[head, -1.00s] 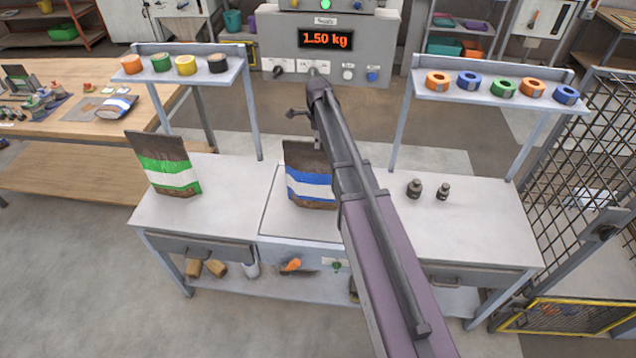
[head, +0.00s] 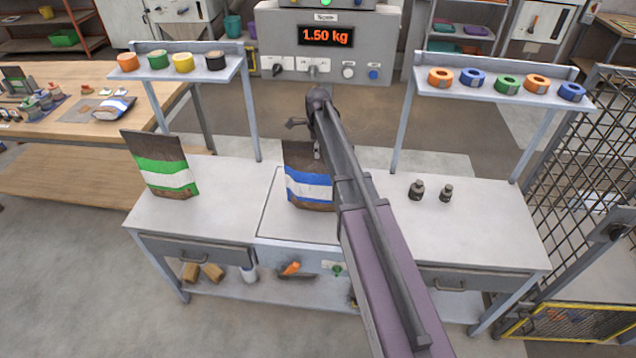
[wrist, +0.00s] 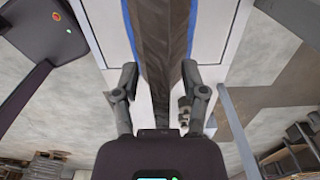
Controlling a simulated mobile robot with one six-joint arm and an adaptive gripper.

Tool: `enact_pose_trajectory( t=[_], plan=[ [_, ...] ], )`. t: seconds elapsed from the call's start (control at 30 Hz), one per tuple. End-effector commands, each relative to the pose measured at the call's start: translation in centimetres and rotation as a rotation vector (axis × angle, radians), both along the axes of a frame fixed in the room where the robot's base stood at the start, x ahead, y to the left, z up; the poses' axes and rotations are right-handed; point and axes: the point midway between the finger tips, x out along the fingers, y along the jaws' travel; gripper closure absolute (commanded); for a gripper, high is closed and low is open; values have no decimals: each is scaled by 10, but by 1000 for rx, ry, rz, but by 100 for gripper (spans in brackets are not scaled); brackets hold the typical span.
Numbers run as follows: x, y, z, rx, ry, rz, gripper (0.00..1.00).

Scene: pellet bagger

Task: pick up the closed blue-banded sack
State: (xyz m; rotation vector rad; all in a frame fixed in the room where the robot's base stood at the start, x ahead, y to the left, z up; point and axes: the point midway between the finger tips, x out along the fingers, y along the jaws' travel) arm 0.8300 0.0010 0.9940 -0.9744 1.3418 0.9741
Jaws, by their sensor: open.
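A blue-and-white banded brown sack (head: 306,187) stands upright on the plate at the middle of the bench, partly hidden behind my arm. In the wrist view the sack's dark upper part (wrist: 162,35), with blue along both sides, runs between my fingers. My gripper (wrist: 159,74) is open, with one finger on each side of the sack's top; I cannot tell whether either touches it. In the head view my arm hides most of the gripper.
A green-banded sack (head: 163,166) stands on the bench's left part. Two dark weights (head: 417,190) stand at right. Raised shelves with tape rolls (head: 507,85) flank the bench. The scale display (head: 326,36) behind reads 1.50 kg. A mesh fence (head: 575,180) stands at right.

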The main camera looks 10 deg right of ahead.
Motion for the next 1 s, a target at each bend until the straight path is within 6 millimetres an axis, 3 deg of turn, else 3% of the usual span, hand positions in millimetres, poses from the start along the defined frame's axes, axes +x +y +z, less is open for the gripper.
enact_pose_trajectory(
  t=[0.27, 0.4, 0.47, 1.0],
  plan=[
    [0, 0, 0, 0, 0, 0, 44],
    [0, 0, 0, 0, 0, 0, 86],
    [0, 0, 0, 0, 0, 0, 100],
    [0, 0, 2, 0, 0, 0, 100]
  ],
)
